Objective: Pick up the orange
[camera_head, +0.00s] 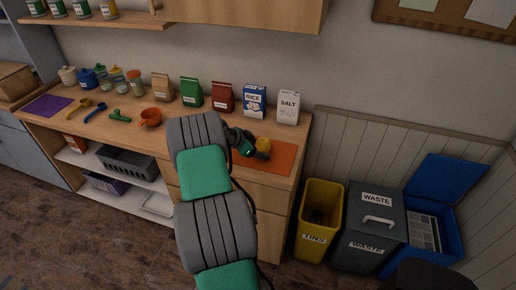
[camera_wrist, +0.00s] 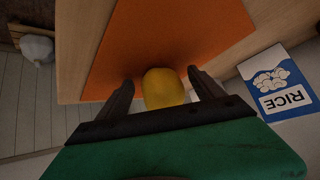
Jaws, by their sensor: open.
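A round, yellow-orange fruit, which I take as the orange (camera_head: 263,144), sits on an orange mat (camera_head: 283,158) at the right end of the wooden counter. In the wrist view the orange (camera_wrist: 163,90) looks more yellow and lies between my two dark fingers. My gripper (camera_wrist: 160,79) is open, with one finger on each side of the orange. I cannot tell whether either finger touches it. In the head view my gripper (camera_head: 250,146) is just left of the orange, and its fingers are hard to make out.
A rice box (camera_head: 254,100), a salt bag (camera_head: 288,107) and a red bag (camera_head: 223,97) stand along the wall behind. An orange scoop (camera_head: 150,117) lies left of my arm. A yellow bin (camera_head: 319,220) and a grey waste bin (camera_head: 368,228) stand right of the counter.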

